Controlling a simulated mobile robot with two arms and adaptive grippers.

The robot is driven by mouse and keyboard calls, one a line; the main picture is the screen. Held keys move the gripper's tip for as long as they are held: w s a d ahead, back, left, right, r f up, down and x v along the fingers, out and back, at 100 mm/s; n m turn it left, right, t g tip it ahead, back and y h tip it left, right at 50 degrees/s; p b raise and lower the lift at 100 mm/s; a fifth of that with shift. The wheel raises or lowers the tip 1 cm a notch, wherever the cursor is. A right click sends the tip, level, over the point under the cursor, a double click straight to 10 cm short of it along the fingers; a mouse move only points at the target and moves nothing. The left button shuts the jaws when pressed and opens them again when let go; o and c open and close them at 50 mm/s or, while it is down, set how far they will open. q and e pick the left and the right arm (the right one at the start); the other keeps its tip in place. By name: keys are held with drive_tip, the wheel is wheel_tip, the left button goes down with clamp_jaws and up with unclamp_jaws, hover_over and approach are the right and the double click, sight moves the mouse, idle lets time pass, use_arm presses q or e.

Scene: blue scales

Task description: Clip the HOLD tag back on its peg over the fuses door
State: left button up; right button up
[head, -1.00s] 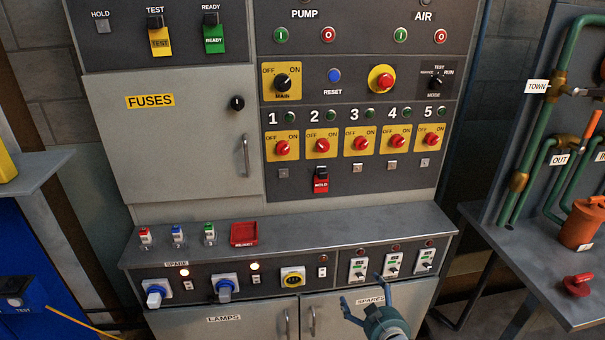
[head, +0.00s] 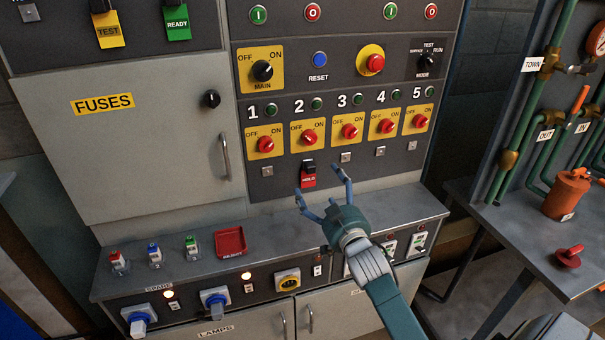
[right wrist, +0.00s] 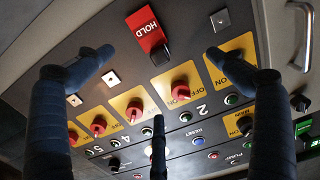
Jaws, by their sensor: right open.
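The red HOLD tag (head: 308,181) with its black clip hangs on the panel below the number 2 switch. It also shows in the right wrist view (right wrist: 146,30), at the top between my fingers. My right gripper (head: 320,184) is open and empty, its fingertips close to the tag; contact cannot be told. The grey fuses door (head: 135,150) is shut, at the left. Above it, an empty square peg (head: 29,12) shows at the top left edge, its label cut off. The TEST tag (head: 109,30) and READY tag (head: 177,23) hang beside it. My left gripper is not in view.
Red switches, such as number 2 (head: 310,138), stick out above the tag. The door has a knob (head: 211,99) and handle (head: 224,157). Below, a ledge holds small padlock-like items (head: 155,254) and a red tray (head: 230,242). A pipework bench (head: 510,240) stands at the right.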

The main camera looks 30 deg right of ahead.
sight(312, 170)
drive_tip(key=b+x, duration=0.3)
drive_tip(key=x, duration=0.4)
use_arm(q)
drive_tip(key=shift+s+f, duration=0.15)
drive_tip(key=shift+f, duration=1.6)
use_arm(e)
drive_tip(key=shift+x, duration=0.95)
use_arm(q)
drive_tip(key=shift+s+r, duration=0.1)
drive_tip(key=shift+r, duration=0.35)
use_arm(e)
drive_tip(key=c, duration=1.1)
drive_tip(key=shift+r, duration=0.15)
clamp_jaws()
use_arm(q)
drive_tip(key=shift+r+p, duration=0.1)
drive_tip(key=shift+p, duration=0.2)
use_arm(e)
drive_tip(key=shift+s, duration=0.1)
